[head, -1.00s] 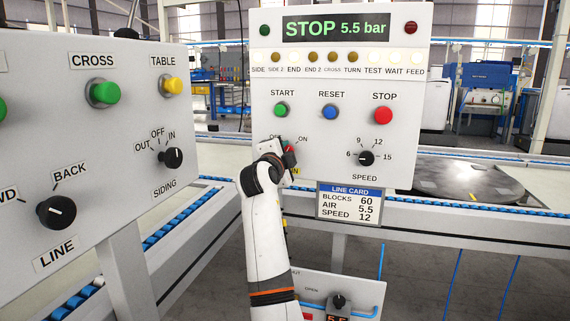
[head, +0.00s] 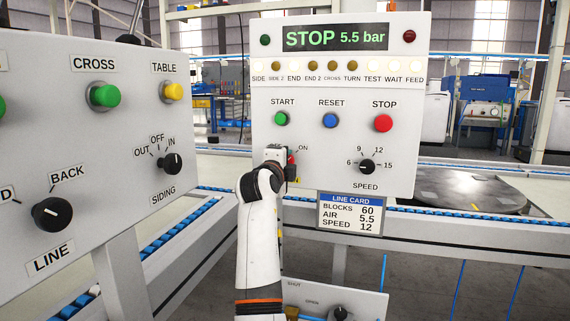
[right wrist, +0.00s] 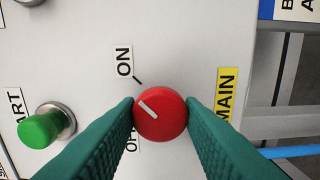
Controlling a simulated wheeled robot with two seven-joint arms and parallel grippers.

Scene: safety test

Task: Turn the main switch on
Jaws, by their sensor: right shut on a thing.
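The main switch is a round red knob (right wrist: 160,125) with a white pointer line, on the grey front panel (head: 340,70). In the right wrist view, the picture is turned sideways. The pointer lies between the OFF and ON labels, nearer the ON mark (right wrist: 137,79). The OFF label (right wrist: 132,137) is partly hidden by a finger. My right gripper (right wrist: 161,113) is shut on the knob, one teal finger on each side. In the head view my right gripper (head: 290,168) covers most of the switch. The display (head: 336,37) reads STOP 5.5 bar. My left gripper is not in view.
Above the switch are a green START button (head: 281,119), a blue RESET button (head: 330,121) and a red STOP button (head: 383,123). The speed knob (head: 367,167) is to the right. Another control panel (head: 125,140) stands close on the left. A line card (head: 350,213) hangs below.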

